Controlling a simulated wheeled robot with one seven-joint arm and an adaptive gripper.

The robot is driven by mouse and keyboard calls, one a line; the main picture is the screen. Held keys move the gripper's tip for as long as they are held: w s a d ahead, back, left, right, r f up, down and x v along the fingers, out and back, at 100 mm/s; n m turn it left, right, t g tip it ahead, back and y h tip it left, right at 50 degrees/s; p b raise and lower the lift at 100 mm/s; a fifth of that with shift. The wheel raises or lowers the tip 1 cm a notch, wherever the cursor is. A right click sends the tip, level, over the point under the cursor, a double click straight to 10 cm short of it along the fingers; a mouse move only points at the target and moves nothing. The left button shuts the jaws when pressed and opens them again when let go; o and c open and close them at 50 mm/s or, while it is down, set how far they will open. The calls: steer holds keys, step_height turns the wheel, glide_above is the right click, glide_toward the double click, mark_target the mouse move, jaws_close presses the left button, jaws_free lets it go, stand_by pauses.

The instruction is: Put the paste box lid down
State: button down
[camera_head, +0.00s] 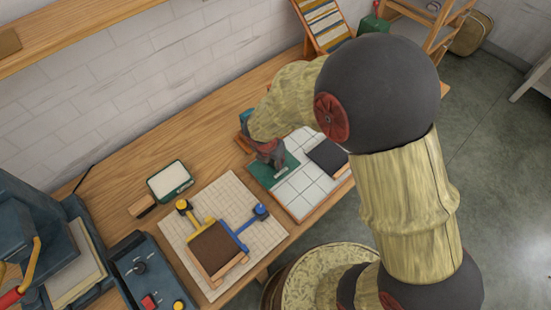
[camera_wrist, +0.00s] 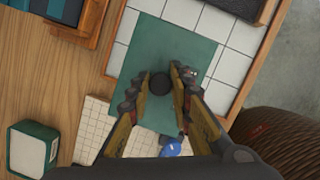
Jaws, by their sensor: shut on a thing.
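The paste box lid (camera_wrist: 186,47) is a flat green rectangle with a dark round knob (camera_wrist: 160,84) at its middle. My gripper (camera_wrist: 161,82) is shut on the knob, one finger on each side. In the head view, the lid (camera_head: 283,175) lies level below my gripper (camera_head: 272,160), over the left part of the white tiled board (camera_head: 304,188). I cannot tell whether it touches the board. The green box with a white top (camera_head: 168,180), seemingly the paste box, stands to the left on the table. It also shows in the wrist view (camera_wrist: 32,150).
A black block (camera_head: 328,157) sits on the tiled board, right of the lid. A gridded board (camera_head: 182,228) with a brown pad (camera_head: 215,246) and yellow and blue arms lies left. Dark machines (camera_head: 150,272) stand further left. Bare table (camera_head: 215,155) lies behind.

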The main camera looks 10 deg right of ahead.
steer(key=w+f+b, duration=0.1)
steer(key=w+f, duration=0.2)
steer(key=w+d+f, duration=0.1)
steer(key=w+f, duration=0.2)
steer(key=shift+w+d+f+b, duration=0.15)
steer(key=shift+w+d+b, duration=0.1)
steer(key=shift+b, duration=0.1)
steer(key=shift+a+b+x, duration=0.15)
steer(key=shift+b+x, duration=0.2)
steer(key=shift+x, duration=0.55)
steer(key=shift+a+b+x, duration=0.15)
steer(key=shift+b+x, duration=0.2)
steer(key=shift+x, duration=0.55)
steer(key=shift+s+f, duration=0.1)
steer(key=shift+f, duration=0.15)
steer(key=c, duration=1.6)
jaws_free()
